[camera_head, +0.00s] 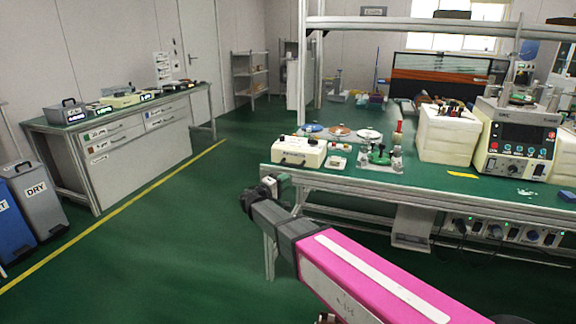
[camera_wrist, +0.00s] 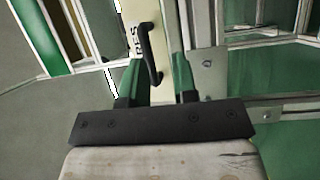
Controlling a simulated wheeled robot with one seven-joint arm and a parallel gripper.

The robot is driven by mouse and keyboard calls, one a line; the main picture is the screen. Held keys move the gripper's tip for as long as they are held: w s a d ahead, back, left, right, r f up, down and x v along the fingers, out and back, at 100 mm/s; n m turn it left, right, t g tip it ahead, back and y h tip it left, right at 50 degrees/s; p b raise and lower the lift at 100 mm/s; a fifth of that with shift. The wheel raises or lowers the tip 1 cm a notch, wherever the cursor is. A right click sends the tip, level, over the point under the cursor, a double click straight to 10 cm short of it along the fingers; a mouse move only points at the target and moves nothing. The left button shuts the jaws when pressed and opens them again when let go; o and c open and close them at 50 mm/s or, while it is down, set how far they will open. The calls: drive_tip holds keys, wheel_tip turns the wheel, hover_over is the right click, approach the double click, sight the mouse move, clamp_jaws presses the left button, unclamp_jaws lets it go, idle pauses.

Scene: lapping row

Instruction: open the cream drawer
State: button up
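The cream drawer is the front of a small cream box (camera_head: 299,152) at the near left end of the green bench. It has a dark handle (camera_head: 292,160). In the wrist view the cream front (camera_wrist: 163,36) shows with its black curved handle (camera_wrist: 148,52) and some partly cut-off lettering. My gripper (camera_wrist: 158,68) is open, with its two green fingers apart. The handle appears between the fingers in the wrist view; I cannot tell whether they touch it. In the head view my gripper (camera_head: 275,184) is just below and left of the box, at the bench corner. The drawer looks shut.
The bench's metal frame edge (camera_head: 400,189) runs close by my arm. A white block (camera_head: 447,135) and a control unit (camera_head: 515,140) stand farther right.

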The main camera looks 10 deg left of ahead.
sight(291, 165)
drive_tip(key=a+r+t, duration=0.2)
drive_tip(key=a, duration=0.2)
drive_tip(key=shift+n+y, duration=0.4)
drive_tip(key=x, duration=1)
drive_tip(key=shift+d+f, duration=0.15)
drive_tip(key=shift+f, duration=0.15)
